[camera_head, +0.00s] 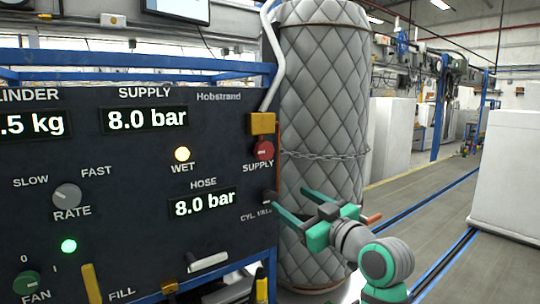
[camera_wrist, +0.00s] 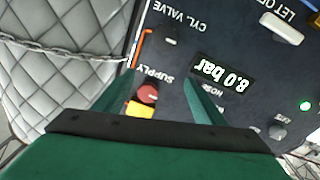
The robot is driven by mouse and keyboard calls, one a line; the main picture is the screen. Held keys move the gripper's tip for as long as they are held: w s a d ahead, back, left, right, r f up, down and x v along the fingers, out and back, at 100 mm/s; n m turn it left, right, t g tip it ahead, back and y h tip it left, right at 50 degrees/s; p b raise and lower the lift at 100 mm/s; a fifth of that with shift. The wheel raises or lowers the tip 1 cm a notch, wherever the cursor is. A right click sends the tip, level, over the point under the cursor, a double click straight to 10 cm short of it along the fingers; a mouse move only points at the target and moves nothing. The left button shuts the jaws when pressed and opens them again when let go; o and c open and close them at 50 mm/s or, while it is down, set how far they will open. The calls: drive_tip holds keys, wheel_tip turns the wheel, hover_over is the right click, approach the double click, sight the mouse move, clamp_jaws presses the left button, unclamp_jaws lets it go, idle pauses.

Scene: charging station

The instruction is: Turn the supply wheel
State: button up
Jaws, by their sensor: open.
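The supply wheel (camera_head: 263,150) is a small red round knob at the right edge of the dark panel (camera_head: 120,240), with the SUPPLY label under it and a yellow block (camera_head: 262,123) above. My gripper (camera_head: 290,201), with green fingers, is open and empty in front of the panel's right edge, below and right of the wheel in the head view. In the wrist view the red wheel (camera_wrist: 148,93) shows between the two open fingers (camera_wrist: 161,78), close to the left one. I see no contact with it. The SUPPLY display (camera_head: 148,118) reads 8.0 bar.
A quilted grey cylinder (camera_head: 325,90) with a chain (camera_head: 325,155) stands right of the panel, behind my gripper. The HOSE display (camera_head: 203,203) reads 8.0 bar.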

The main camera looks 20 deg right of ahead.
sight(267, 152)
wheel_tip(267, 152, up, 10)
drive_tip(key=w+n+g, duration=0.1)
drive_tip(key=n, duration=0.6)
drive_tip(key=shift+y, duration=0.4)
drive_tip(key=x, duration=1)
drive_tip(key=shift+w, duration=0.3)
drive_tip(key=shift+c, duration=0.6)
drive_tip(key=c, duration=0.9)
